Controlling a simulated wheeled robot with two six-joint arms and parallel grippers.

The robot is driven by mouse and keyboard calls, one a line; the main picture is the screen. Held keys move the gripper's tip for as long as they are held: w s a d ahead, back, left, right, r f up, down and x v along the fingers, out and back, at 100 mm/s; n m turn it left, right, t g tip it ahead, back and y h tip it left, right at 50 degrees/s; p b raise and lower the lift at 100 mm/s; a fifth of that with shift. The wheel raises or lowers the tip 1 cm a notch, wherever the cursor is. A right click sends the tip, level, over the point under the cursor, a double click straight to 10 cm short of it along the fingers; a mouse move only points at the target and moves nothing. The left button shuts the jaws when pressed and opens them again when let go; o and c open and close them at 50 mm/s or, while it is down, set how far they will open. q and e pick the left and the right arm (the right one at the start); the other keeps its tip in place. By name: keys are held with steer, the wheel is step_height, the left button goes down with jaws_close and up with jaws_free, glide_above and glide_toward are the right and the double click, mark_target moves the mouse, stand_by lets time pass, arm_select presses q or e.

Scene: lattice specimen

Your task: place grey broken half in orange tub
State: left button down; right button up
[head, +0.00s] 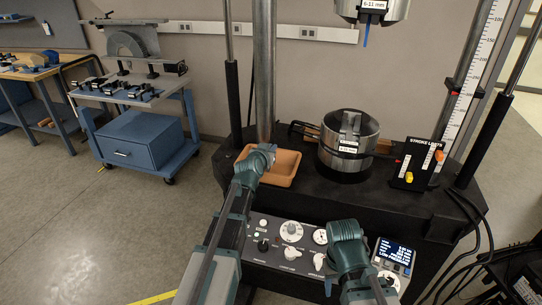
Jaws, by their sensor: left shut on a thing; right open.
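The orange tub (284,180) sits on the machine's black bed, left of the lower steel grip. My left gripper (265,151) is over the tub's back left part, shut on a small grey piece, apparently the grey broken half (269,147). The gripper hides most of it, and I cannot tell whether it touches the tub. My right gripper (343,226) is open, low in front of the control panel; its fingertips are hard to make out.
The round lower steel grip (349,147) stands right of the tub. A blue piece (366,35) hangs from the upper grip (377,8). A black stroke-limit plate (417,164) stands at right. A blue-drawer cart (142,143) stands far left.

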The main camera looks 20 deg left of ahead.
arm_select(q)
steer(key=shift+f, duration=0.2)
arm_select(e)
steer(key=shift+f, duration=0.15)
arm_select(q)
steer(key=shift+f, duration=0.2)
steer(key=c, duration=1)
jaws_free()
arm_select(e)
steer(key=shift+f, duration=0.15)
arm_select(q)
steer(key=shift+r, duration=0.15)
steer(key=shift+s+r+p, duration=0.2)
steer(key=shift+s+p, duration=0.05)
steer(key=shift+p, duration=0.05)
steer(key=p+v, duration=0.3)
steer(key=v, duration=0.8)
steer(key=shift+s, duration=0.3)
arm_select(e)
step_height(320, 180, up, 4)
steer(key=shift+f, duration=0.1)
